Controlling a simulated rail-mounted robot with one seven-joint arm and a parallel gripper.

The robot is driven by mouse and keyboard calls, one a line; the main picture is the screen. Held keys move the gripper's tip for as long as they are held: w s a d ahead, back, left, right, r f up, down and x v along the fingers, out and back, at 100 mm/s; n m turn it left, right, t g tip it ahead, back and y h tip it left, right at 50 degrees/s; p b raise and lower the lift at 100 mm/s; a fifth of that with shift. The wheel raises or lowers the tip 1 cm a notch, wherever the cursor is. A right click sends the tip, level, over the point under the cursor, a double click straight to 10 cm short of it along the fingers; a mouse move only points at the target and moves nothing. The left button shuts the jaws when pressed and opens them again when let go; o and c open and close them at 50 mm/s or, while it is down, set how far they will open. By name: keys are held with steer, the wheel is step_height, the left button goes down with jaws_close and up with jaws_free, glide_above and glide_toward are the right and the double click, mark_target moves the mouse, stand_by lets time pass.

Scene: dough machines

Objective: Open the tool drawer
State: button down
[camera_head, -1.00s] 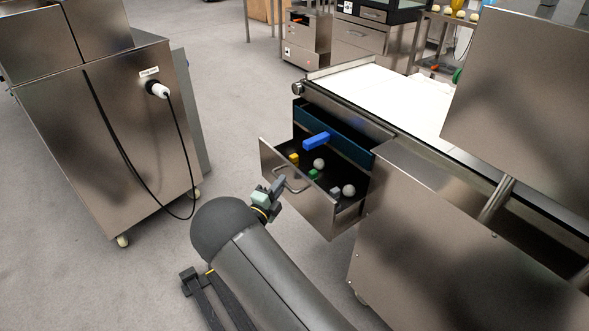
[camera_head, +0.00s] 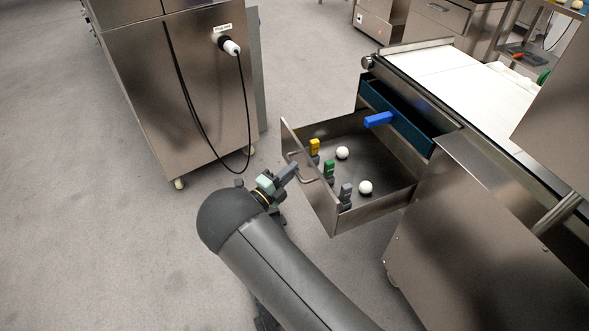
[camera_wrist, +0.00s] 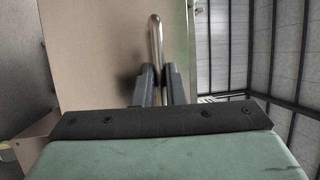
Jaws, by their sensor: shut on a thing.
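The tool drawer (camera_head: 322,205) is a steel drawer pulled far out of the conveyor machine, and its inside is in view. Yellow (camera_head: 314,147), green (camera_head: 328,168) and grey (camera_head: 346,193) tools and two white balls (camera_head: 342,153) lie in it. Its bar handle (camera_head: 303,178) is on the front panel. My gripper (camera_head: 292,171) is at the handle, outside the drawer front. In the wrist view, the two dark fingers (camera_wrist: 159,82) are closed around the handle bar (camera_wrist: 155,45), with the panel (camera_wrist: 100,50) close by.
A steel cabinet (camera_head: 190,100) with a plugged cable (camera_head: 245,110) stands at left. Grey floor (camera_head: 130,250) is clear at the lower left. The conveyor machine's steel side (camera_head: 480,230) is at right.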

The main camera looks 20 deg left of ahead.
steer(key=c, duration=1.5)
jaws_free()
steer(key=p+v, duration=0.1)
steer(key=v, duration=1.6)
steer(key=shift+s, duration=0.2)
steer(key=shift+a, duration=0.1)
